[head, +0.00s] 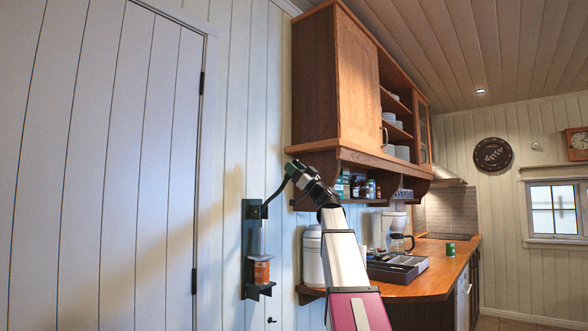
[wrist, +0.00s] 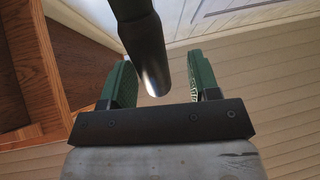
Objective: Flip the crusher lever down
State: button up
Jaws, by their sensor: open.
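The dark green can crusher (head: 251,236) is fixed to the white plank wall, left of the cabinet. An orange can (head: 261,271) stands upright in its lower part. The crusher lever (head: 273,195) slants up and right from the crusher's top, so it is raised. My gripper (head: 293,168) is at the lever's upper end. In the wrist view, the lever's rounded dark handle (wrist: 146,55) lies between the two green fingers of my gripper (wrist: 161,65). The fingers are open, with gaps visible on both sides of the handle. The lever's tip shows.
A wooden wall cabinet (head: 338,90) with a spice shelf stands close right of my gripper. Below are a white canister (head: 312,258), a coffee maker (head: 390,228) and a grey utensil tray (head: 398,268) on the counter. A white door (head: 100,170) is at the left.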

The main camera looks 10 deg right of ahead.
jog(key=v, duration=1)
jog(key=shift+s, duration=0.2)
jog(key=shift+d+f, duration=0.1)
